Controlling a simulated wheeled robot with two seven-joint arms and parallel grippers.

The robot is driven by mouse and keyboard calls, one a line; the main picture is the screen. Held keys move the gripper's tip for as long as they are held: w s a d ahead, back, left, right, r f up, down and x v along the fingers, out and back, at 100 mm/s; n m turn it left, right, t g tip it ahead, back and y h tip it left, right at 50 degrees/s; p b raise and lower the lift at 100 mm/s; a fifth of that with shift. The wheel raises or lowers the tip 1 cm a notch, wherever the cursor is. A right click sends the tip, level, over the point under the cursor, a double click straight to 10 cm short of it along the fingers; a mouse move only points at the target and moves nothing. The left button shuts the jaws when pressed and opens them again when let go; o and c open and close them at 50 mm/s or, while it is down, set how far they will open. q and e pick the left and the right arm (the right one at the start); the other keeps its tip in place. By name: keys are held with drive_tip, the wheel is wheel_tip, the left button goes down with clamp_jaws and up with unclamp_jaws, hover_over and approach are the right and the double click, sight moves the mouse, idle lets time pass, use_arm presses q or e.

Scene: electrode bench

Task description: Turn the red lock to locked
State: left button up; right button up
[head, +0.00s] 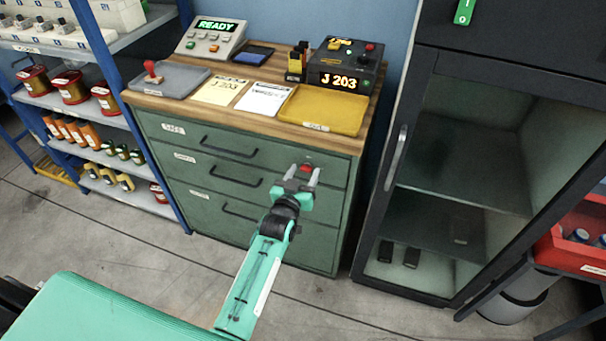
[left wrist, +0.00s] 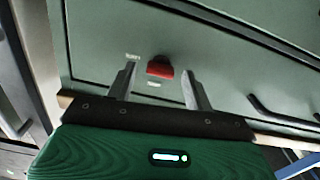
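The red lock (head: 306,168) is a small red knob on the upper right front of the green drawer cabinet (head: 239,185). In the left wrist view the red lock (left wrist: 160,68) shows between and beyond the fingertips, with small pale labels beside and below it. My left gripper (head: 302,174) is open in front of the lock, its fingers pointing at the drawer front. In the left wrist view the gripper (left wrist: 161,78) has its two fingers apart with nothing held; whether they reach the lock is unclear. My right gripper is not in view.
The wooden top holds a yellow tray (head: 322,110), a grey tray (head: 173,80), papers and a device reading J 203 (head: 341,80). A dark glass-door cabinet (head: 450,180) stands close on the right. A blue shelf rack (head: 120,130) stands left.

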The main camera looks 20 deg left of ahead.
use_arm(q)
drive_tip(key=s, duration=1.3)
drive_tip(key=shift+s+a, duration=0.25)
drive_tip(key=shift+s, duration=0.15)
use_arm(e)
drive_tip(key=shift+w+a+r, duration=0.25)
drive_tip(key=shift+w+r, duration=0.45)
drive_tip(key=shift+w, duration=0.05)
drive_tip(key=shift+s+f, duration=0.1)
